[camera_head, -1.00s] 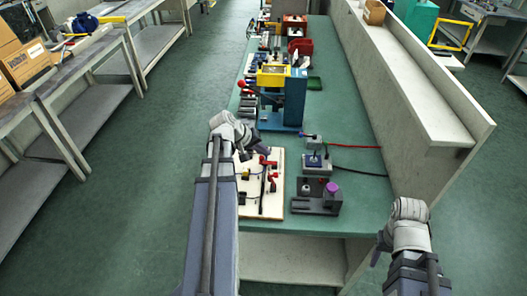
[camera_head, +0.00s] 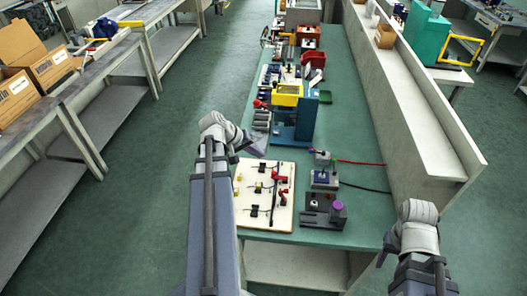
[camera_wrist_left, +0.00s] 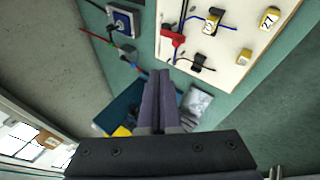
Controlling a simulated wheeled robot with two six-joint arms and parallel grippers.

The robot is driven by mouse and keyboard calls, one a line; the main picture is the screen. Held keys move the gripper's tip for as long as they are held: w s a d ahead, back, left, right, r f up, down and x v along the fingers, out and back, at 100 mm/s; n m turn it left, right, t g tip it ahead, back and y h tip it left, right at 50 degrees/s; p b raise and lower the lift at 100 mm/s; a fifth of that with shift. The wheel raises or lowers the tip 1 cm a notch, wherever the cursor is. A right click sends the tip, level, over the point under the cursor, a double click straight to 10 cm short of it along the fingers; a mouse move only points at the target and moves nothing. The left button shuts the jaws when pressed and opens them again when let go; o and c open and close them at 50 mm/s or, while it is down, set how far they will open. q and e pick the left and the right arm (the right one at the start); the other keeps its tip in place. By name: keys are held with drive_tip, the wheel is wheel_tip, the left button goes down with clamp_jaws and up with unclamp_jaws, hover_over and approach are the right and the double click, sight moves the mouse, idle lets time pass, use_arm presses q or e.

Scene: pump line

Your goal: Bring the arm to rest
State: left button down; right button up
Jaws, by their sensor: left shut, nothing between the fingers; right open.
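My left arm comes in from the bottom, and my left gripper (camera_head: 256,146) is above the bench's left edge, just beyond the far edge of the cream wiring board (camera_head: 240,214). Its fingers (camera_wrist_left: 160,98) are pressed together and empty in the left wrist view, with the board (camera_wrist_left: 232,68) beyond their tips. My right gripper (camera_head: 383,254) is low at the bench's front right corner. It is open, though mostly hidden behind its own wrist.
The green bench (camera_head: 350,160) carries a blue press (camera_head: 306,116), a switch box (camera_head: 325,179) and a dark fixture with a purple knob (camera_head: 338,206). A concrete ledge (camera_head: 440,135) stands to the right. Open floor (camera_head: 150,190) lies left.

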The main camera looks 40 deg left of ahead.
use_arm(q)
drive_tip(key=shift+s+a, duration=0.1)
idle(0.5)
drive_tip(key=s+d+f+m+g+y, duration=0.1)
drive_tip(key=d+m, duration=0.3)
drive_tip(key=d, duration=0.9)
drive_tip(key=s+d+f+m+g+y, duration=0.2)
drive_tip(key=s+d+m+g, duration=0.1)
drive_tip(key=d, duration=1)
drive_tip(key=s+d+f+m+g+y, duration=0.1)
drive_tip(key=d+m, duration=0.5)
drive_tip(key=d, duration=0.7)
drive_tip(key=shift+s+d+f+g+y, duration=0.2)
drive_tip(key=shift+s+g+y, duration=0.1)
drive_tip(key=shift+s+g, duration=0.5)
drive_tip(key=shift+w, duration=0.1)
